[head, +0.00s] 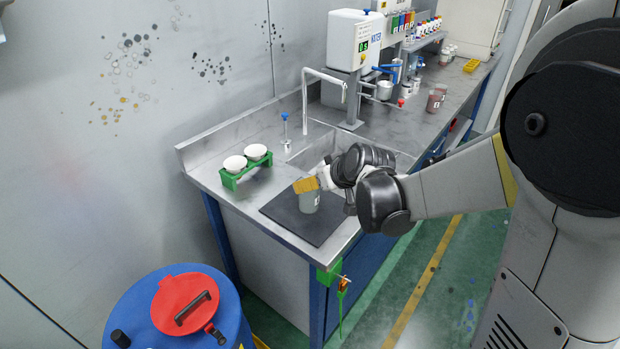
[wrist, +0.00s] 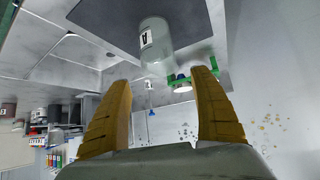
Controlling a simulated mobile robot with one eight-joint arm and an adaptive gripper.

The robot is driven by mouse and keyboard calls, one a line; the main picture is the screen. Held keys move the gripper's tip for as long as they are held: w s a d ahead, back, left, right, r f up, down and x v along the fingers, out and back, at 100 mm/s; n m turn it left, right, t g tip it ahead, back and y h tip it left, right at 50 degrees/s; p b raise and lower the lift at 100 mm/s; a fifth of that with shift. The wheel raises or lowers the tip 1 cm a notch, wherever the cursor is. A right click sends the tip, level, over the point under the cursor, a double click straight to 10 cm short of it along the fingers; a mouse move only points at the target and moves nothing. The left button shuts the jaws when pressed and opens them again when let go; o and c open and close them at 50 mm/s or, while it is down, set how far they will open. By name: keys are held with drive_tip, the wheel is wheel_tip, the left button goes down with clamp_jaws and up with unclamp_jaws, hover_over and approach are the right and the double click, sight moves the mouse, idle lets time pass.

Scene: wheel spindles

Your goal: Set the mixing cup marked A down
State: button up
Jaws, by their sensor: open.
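The mixing cup marked A (head: 310,202) is grey and translucent and stands upright on a dark mat (head: 282,213) at the near end of the counter. In the wrist view the cup (wrist: 156,40) shows its white label with the letter A, with the dark mat (wrist: 100,18) around it. My gripper (head: 306,184) is at the cup's upper part in the head view. In the wrist view the yellow fingers of my gripper (wrist: 162,79) are spread wide, with the cup beyond their tips and nothing clamped between them.
A green rack (head: 243,172) with two white cups stands left of the mat. A sink (head: 318,150) and tap (head: 305,100) lie behind. A white dispenser (head: 353,42) and reddish-brown cups (head: 434,103) are farther along the counter. A blue drum (head: 140,312) stands on the floor.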

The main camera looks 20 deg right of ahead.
drive_tip(key=s+r+m+g+h+p, duration=0.1)
drive_tip(key=s+r, duration=0.3)
drive_tip(key=s, duration=0.9)
drive_tip(key=s+r+m+g+h, duration=0.1)
drive_tip(key=s+r, duration=0.2)
drive_tip(key=s, duration=1)
drive_tip(key=shift+a+r+m+p, duration=0.35)
drive_tip(key=shift+a+m+p, duration=0.05)
drive_tip(key=shift+a, duration=0.05)
